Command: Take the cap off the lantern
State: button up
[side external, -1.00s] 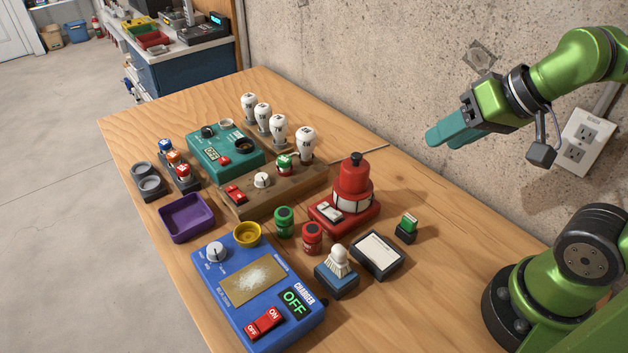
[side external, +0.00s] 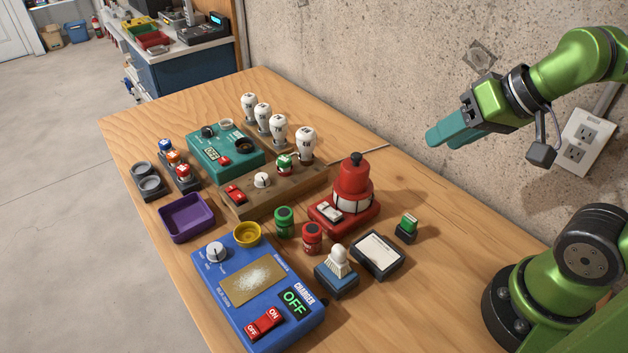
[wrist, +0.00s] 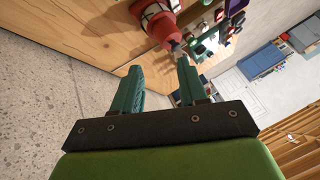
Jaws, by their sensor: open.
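The red lantern (side external: 346,205) stands upright on the table, right of the wooden board. Its red cap (side external: 354,173), with a dark knob on top, sits on the lantern above a pale band. In the wrist view the lantern (wrist: 163,25) shows at the top, partly cut off by the frame edge. My gripper (side external: 431,140) is in the air to the right of and above the lantern, near the wall, apart from everything. In the wrist view its two teal fingers (wrist: 160,75) are spread with nothing between them.
A board with white bulbs (side external: 279,130) lies behind. The concrete wall (side external: 400,60) is close on the right.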

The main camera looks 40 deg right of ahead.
jog(key=o, duration=0.9)
notch_tip(320, 180, up, 3)
jog(key=n+g+h, duration=0.2)
jog(key=n+g, duration=0.2)
jog(key=g, duration=0.3)
send_over(357, 155)
notch_tip(357, 155, down, 11)
jog(key=shift+w+d+r, duration=0.1)
jog(key=shift+w+d, duration=0.05)
jog(key=shift+f, duration=2.9)
